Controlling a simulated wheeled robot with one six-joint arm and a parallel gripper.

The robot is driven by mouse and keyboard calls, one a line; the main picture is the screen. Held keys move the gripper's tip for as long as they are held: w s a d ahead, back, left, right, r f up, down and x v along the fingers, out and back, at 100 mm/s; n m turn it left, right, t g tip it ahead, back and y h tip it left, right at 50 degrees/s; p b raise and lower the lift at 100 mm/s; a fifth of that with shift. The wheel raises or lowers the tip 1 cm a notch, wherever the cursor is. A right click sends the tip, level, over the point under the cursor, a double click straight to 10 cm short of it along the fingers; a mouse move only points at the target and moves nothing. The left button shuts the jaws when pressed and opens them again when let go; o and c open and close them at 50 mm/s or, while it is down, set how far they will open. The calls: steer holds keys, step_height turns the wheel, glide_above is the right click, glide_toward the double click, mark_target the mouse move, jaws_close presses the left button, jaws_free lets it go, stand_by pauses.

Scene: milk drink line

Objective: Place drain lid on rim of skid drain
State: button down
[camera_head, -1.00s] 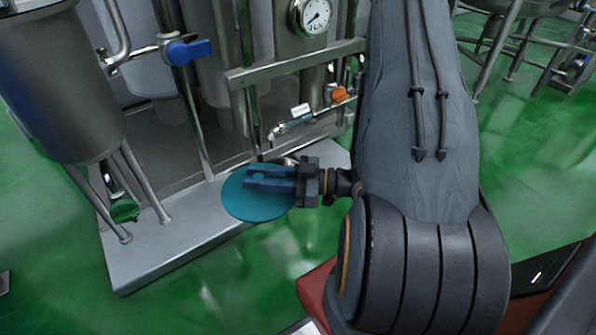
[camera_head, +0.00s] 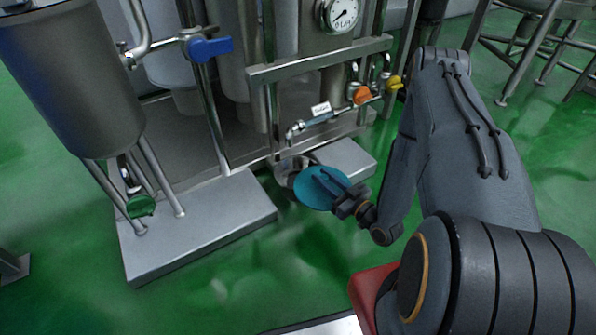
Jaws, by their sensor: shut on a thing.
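The drain lid (camera_head: 306,197) is a flat teal-blue disc. My gripper (camera_head: 327,179) is shut on it from the right, with its dark fingers lying over the disc. The lid is held roughly level at the front edge of the skid. A grey rounded metal piece (camera_head: 283,171), which looks like the skid drain, shows just behind and left of the lid. The lid hides part of it, and I cannot tell whether the two touch.
The grey skid base (camera_head: 205,225) spreads left, with another part (camera_head: 345,158) to the right. A blue-handled valve (camera_head: 208,48) is higher left. Green floor in front is clear.

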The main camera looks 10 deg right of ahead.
steer(key=f, duration=0.1)
steer(key=f+h, duration=0.1)
steer(key=f, duration=0.1)
steer(key=f+m+t+h, duration=0.1)
steer(key=f, duration=0.1)
steer(key=shift+w+d, duration=0.3)
steer(key=shift+d, duration=0.1)
steer(key=shift+w+f+h, duration=0.2)
steer(key=shift+h, duration=0.1)
steer(key=f+b+x, duration=0.3)
steer(key=b+x, duration=0.5)
steer(key=x, duration=0.9)
steer(key=shift+w+f+b, duration=0.2)
steer(key=shift+w+b, duration=0.2)
steer(key=c, duration=1.5)
jaws_free()
steer(key=shift+f, duration=0.1)
